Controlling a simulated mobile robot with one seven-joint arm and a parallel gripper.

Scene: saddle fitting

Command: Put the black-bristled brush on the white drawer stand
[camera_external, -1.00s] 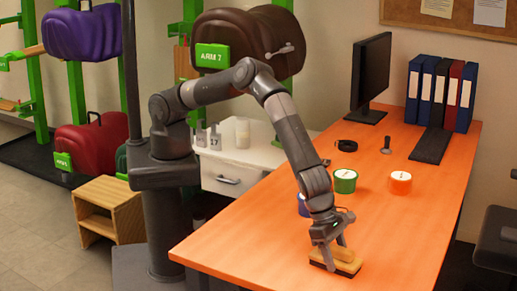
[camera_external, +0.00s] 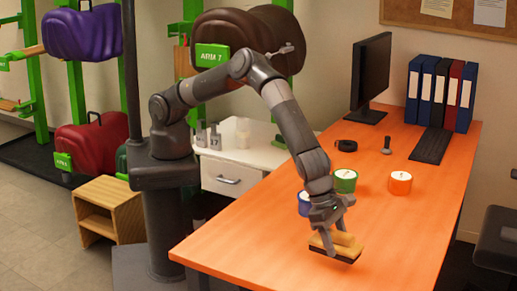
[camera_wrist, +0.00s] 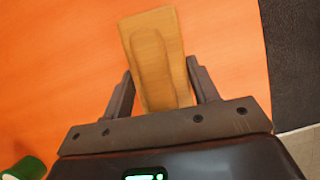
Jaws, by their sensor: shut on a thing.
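The brush has a yellow wooden back and dark bristles underneath. My gripper (camera_external: 334,226) is shut on the brush (camera_external: 336,247), which appears lifted a little above the near part of the orange table. In the wrist view the brush (camera_wrist: 155,60) sits between the two fingers of my gripper (camera_wrist: 158,90), and its bristles are hidden below. The white drawer stand (camera_external: 222,178) stands left of the table, behind my arm. Its top carries small bottles and a pale cylinder.
Blue, green (camera_external: 345,181) and orange (camera_external: 400,183) round containers stand on the orange table (camera_external: 420,215) beyond my gripper. A monitor (camera_external: 370,75), a black keyboard (camera_external: 431,146) and binders are at the back. The stand's top has bare room to the right of its bottles.

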